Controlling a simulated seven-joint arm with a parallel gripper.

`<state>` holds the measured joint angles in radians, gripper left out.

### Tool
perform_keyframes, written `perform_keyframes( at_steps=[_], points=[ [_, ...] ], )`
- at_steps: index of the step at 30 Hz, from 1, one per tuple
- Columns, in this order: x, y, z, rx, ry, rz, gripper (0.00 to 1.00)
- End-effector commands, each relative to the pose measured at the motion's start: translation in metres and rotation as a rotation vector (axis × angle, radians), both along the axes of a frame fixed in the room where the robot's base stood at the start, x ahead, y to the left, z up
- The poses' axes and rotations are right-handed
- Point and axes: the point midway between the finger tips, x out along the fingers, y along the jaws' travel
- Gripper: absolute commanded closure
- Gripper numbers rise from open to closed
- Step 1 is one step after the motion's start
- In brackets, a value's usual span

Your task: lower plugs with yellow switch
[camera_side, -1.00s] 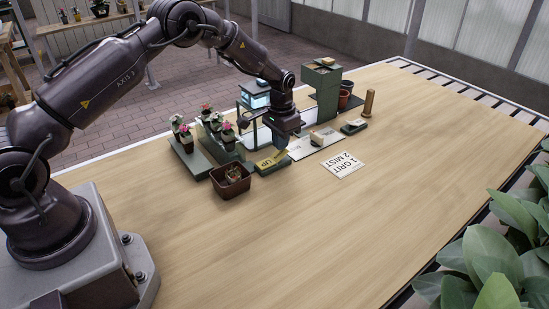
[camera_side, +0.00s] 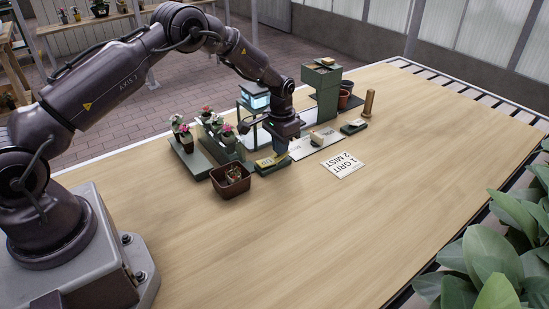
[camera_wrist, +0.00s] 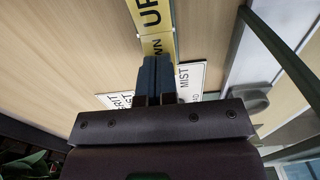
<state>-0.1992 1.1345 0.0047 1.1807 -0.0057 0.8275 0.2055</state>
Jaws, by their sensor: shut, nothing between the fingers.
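The yellow switch plate (camera_side: 266,162) lies on a dark green block on the table. In the wrist view its yellow plate (camera_wrist: 150,18) shows "UP", and part of "DOWN" beside my fingertips. My gripper (camera_side: 279,152) is shut and empty, pointing down at the DOWN end of the switch. In the wrist view the shut fingers (camera_wrist: 153,75) cover part of that end; I cannot tell whether they touch it. The plugs appear to be the small potted flowering plants (camera_side: 186,140), standing on dark green stands left of the switch; more stand in a second group (camera_side: 228,140).
A "1 GRIT 2 MIST" card (camera_side: 343,164) lies to the right. A green tower (camera_side: 322,92), a brass cylinder (camera_side: 368,103) and a lit box (camera_side: 254,96) stand behind. The front of the table is clear.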

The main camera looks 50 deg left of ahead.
Motion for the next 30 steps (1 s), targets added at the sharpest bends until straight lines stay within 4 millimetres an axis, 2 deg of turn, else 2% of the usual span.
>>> perform_keyframes(
  at_steps=[14,30],
  points=[
    [0.001,0.0,-0.003,0.0,-0.002,0.0,1.0],
    [0.001,0.0,0.039,0.001,-0.003,0.0,1.0]
  ],
)
